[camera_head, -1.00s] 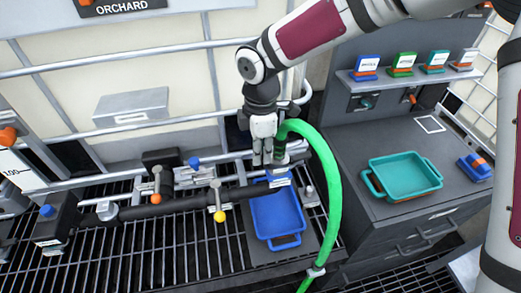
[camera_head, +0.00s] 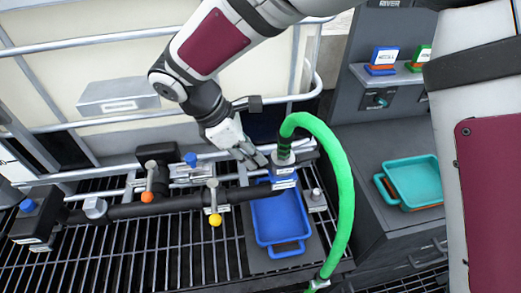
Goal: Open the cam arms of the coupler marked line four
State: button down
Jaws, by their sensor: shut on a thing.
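A grey coupler (camera_head: 284,172) stands at the right end of the dark pipe, with a green hose (camera_head: 335,170) rising from its top and arching down to the right. White labels show on the coupler, but I cannot read them. My gripper (camera_head: 258,160) comes in tilted from the upper left, its fingertips against the coupler's left side. It is shut on a small part there, seemingly a cam arm, which the fingers mostly hide. I cannot see the other cam arm clearly.
A blue tray (camera_head: 282,246) lies below the coupler. Orange-knobbed (camera_head: 147,197) and yellow-knobbed (camera_head: 215,219) valve handles stand on the pipe to the left. A teal tray (camera_head: 437,200) sits on the cabinet at right. A tank rail runs behind the gripper.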

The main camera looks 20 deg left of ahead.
jog(key=shift+s+a+f+t+h+b, duration=0.15)
jog(key=shift+a+f+t+h+b, duration=0.25)
jog(key=shift+h, duration=0.5)
jog(key=shift+s+a+f+t+h+b, duration=0.15)
jog(key=shift+f+t+h+b, duration=0.25)
jog(key=shift+t+h, duration=0.45)
jog(key=shift+s+a+f+t+h+b, duration=0.2)
jog(key=shift+f+t+h, duration=0.3)
jog(key=shift+h, duration=0.45)
jog(key=c, duration=1.5)
grip_release()
jog(key=v, duration=1.2)
jog(key=shift+w+f, duration=0.1)
